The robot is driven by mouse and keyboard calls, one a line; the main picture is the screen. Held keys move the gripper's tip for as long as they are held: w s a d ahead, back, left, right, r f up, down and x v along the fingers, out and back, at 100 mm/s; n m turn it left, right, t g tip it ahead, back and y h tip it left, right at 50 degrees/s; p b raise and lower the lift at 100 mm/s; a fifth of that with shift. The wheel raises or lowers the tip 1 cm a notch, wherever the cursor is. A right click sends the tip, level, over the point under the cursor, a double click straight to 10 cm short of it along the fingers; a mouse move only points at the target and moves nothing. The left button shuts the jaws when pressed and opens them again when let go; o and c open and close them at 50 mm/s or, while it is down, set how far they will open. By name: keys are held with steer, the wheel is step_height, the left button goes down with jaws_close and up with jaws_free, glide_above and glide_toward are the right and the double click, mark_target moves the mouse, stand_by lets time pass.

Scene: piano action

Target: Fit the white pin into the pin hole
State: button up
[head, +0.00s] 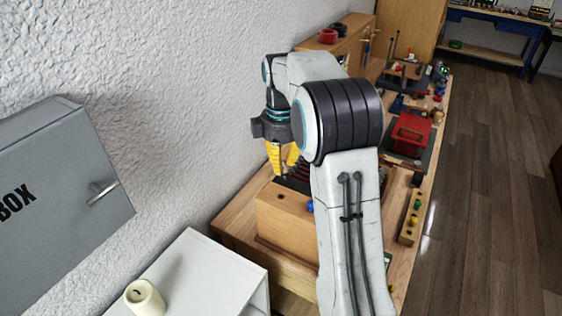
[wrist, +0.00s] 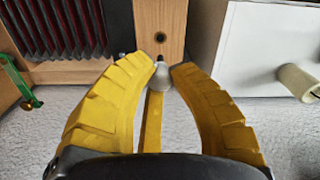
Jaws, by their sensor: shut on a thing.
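My gripper (wrist: 163,72) is shut on the white pin (wrist: 163,82), which sits between the tips of its yellow fingers in the wrist view. A dark tip shows at the pin's far end. The pin hole (wrist: 161,37) is a dark round opening in a wooden block (wrist: 172,18), a little beyond the pin. The pin appears apart from the hole; their exact distance is unclear. In the head view my gripper (head: 283,160) hangs over the end of the wooden piano action case (head: 285,222), and I cannot make out the pin there.
Dark red slats (wrist: 60,28) lie beside the block, with a green and orange part (wrist: 22,88) near them. A white cabinet (head: 205,265) carries a cream cylinder (head: 144,299). A grey box (head: 70,165) is on the left. A red case (head: 411,133) stands farther along the bench.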

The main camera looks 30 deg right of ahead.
mark_target(281, 177)
step_height(281, 177, down, 5)
steer(key=b, duration=0.4)
steer(key=shift+f+b, duration=0.5)
steer(key=shift+f, duration=0.2)
steer(key=shift+f+b, duration=0.45)
steer(key=shift+f, duration=0.9)
stand_by(3.0)
stand_by(0.3)
steer(key=o, duration=1.2)
steer(key=shift+r, duration=0.15)
steer(key=shift+r+p, duration=3.4)
steer(key=shift+r, duration=0.2)
